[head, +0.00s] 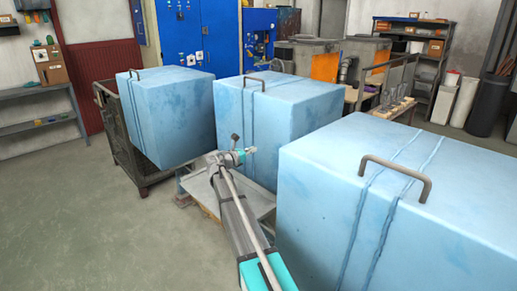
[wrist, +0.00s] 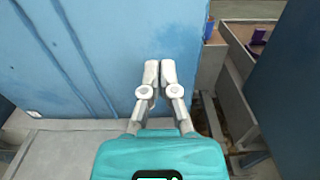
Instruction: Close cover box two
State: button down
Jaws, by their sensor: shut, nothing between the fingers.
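Three large light-blue cover boxes stand in a row in the head view, each with a handle on top: one at the left (head: 175,115), one in the middle (head: 300,105) and one at the right front (head: 440,240). No number shows on them, so I cannot tell which is box two. My gripper (head: 250,150) is at the front face of the middle box, below its top edge. In the wrist view my gripper (wrist: 160,72) has its fingers together and empty, close in front of a blue box face (wrist: 120,50); contact is unclear.
A dark metal crate frame (head: 118,135) surrounds the left box's lower part. A grey platform (head: 205,190) lies below my gripper. In the wrist view a gap with an open grey bin (wrist: 240,75) lies right of the blue face. Open floor (head: 70,220) is at left.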

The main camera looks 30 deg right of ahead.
jog(key=shift+s+a, duration=0.1)
jog(key=shift+a, duration=0.2)
jog(key=s+a+f+m+g+y, duration=0.2)
jog(key=s+a+f+m+y, duration=0.4)
jog(key=s, duration=0.4)
jog(key=s+a+f+m+g+y, duration=0.25)
jog(key=s+a+f+m, duration=0.25)
jog(key=s+f+m, duration=0.45)
jog(key=s+a+f+m+g+y, duration=0.1)
jog(key=s+a+f+m+y, duration=0.2)
jog(key=s+a, duration=1.1)
jog(key=s+m+y, duration=0.3)
jog(key=y, duration=0.2)
jog(key=shift+s+a+y, duration=0.2)
jog(key=shift+s+y, duration=0.05)
jog(key=shift+y, duration=0.1)
jog(key=shift+s+f, duration=0.1)
